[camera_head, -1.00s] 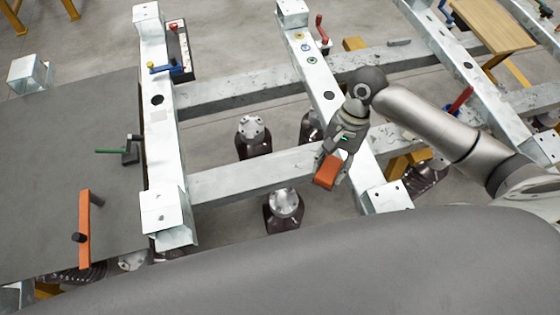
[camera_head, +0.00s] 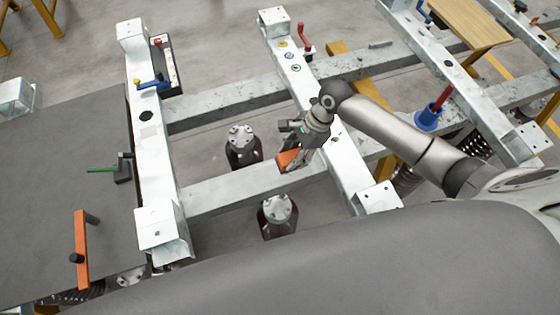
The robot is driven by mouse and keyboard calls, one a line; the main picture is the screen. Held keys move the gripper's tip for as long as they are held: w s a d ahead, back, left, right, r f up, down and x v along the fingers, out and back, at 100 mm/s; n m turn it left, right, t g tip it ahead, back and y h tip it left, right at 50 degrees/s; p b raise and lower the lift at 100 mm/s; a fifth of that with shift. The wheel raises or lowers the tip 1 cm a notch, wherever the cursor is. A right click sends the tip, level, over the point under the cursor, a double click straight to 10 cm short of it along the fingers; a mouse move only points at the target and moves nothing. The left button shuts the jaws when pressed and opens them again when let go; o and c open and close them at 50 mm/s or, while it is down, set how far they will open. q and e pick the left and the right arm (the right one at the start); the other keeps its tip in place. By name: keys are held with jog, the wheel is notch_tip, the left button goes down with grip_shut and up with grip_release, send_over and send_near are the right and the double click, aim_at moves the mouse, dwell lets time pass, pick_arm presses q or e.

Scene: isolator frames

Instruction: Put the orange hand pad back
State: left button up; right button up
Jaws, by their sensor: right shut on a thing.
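The orange hand pad (camera_head: 287,158) is in my right gripper (camera_head: 291,156), which is shut on it. They are over the middle of the frame, in front of the right-hand white beam (camera_head: 300,80) and close to the grey cross beam (camera_head: 235,187). Whether the pad touches a beam I cannot tell. The gripper hides part of the pad. My left gripper does not show.
A dark panel (camera_head: 50,190) at left bears an orange bar (camera_head: 81,250) and a green-handled tool (camera_head: 122,168). Dark cylinders with metal tops (camera_head: 243,145) stand between the beams. A blue cup with a red handle (camera_head: 427,117) is at right.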

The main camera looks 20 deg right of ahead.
aim_at(280, 159)
jog(key=a+f, duration=0.1)
jog(key=w+a+f, duration=0.1)
jog(key=f, duration=0.1)
jog(key=w+a+f, duration=0.1)
jog(key=f, duration=0.1)
jog(key=shift+w+a+f, duration=0.1)
jog(key=shift+w+f, duration=0.05)
jog(key=shift+w, duration=0.1)
jog(key=shift+f, duration=1.55)
jog(key=shift+f, duration=0.15)
jog(key=o, duration=1)
jog(key=v, duration=1.2)
jog(key=shift+r, duration=0.25)
jog(key=shift+a, duration=0.1)
